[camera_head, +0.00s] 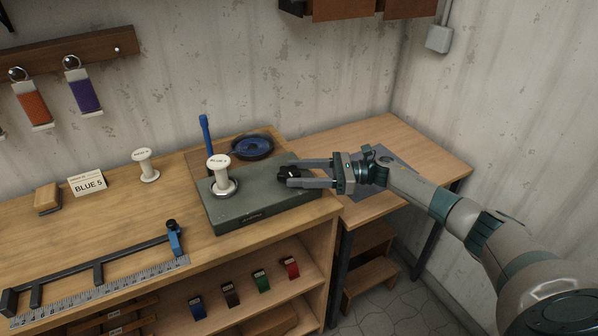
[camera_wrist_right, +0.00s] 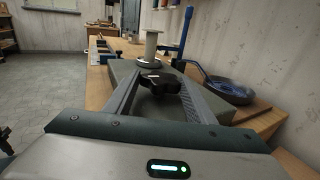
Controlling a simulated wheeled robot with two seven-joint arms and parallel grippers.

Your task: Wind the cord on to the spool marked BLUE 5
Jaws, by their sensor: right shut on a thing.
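A white spool (camera_head: 221,176) stands upright on the green winder box (camera_head: 255,208); its top label seems to read BLUE, with the number too small to be sure. The spool also shows in the wrist view (camera_wrist_right: 151,46). A blue post (camera_head: 206,141) rises behind it. A dark dish (camera_head: 252,146) holding coiled blue cord sits at the back; I cannot make out cord on the spool. My right gripper (camera_head: 290,173) is shut on a black knob (camera_wrist_right: 158,82) above the box's right side. My left gripper is out of view.
A second white spool (camera_head: 147,167) stands on the bench left of the box, near a BLUE 5 card (camera_head: 88,184) and a wooden block (camera_head: 47,198). A ruler fixture (camera_head: 98,278) lies at the front left. A lower table (camera_head: 425,150) adjoins on the right.

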